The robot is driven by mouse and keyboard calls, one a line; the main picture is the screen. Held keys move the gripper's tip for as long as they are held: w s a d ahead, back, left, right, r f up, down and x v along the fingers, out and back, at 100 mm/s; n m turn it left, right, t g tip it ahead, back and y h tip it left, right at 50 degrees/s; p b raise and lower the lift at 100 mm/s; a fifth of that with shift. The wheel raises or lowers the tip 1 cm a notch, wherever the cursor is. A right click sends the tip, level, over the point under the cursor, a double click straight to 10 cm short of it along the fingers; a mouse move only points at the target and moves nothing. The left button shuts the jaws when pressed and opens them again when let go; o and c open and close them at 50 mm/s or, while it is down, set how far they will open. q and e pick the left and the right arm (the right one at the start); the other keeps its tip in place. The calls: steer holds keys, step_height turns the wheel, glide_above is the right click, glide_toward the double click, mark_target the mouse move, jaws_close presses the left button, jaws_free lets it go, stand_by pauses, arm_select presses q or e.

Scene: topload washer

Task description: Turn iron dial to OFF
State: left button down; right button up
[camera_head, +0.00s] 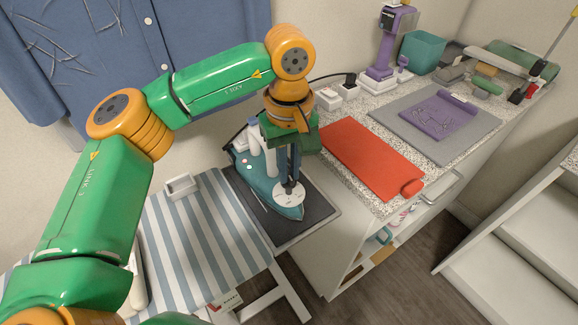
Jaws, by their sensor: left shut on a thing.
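The teal and white iron (262,182) rests flat on a dark rectangular pad (317,217) at the end of the striped ironing board. The round white dial (289,196) sits on top of the iron, towards its near end. My left gripper (290,186) points straight down from above and is shut on the dial. The fingers cover part of the dial, and its markings are too small to read. The gripper and wrist hide part of the iron. My right gripper is not in view.
The striped ironing board (190,245) lies to the left, with a small white box (181,186) on it. A speckled counter (350,111) on the right holds a red mat (370,155) and a purple appliance (385,55). A partly open drawer faces the floor.

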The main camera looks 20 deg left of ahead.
arm_select(q)
steer(key=n, duration=0.5)
steer(key=shift+n, duration=0.4)
steer(key=n+b, duration=0.1)
steer(key=n, duration=1)
steer(key=shift+n+b, duration=0.35)
steer(key=shift+n, duration=0.05)
steer(key=n, duration=0.5)
steer(key=shift+b, duration=0.3)
steer(key=shift+n, duration=0.4)
steer(key=c, duration=0.9)
jaws_free()
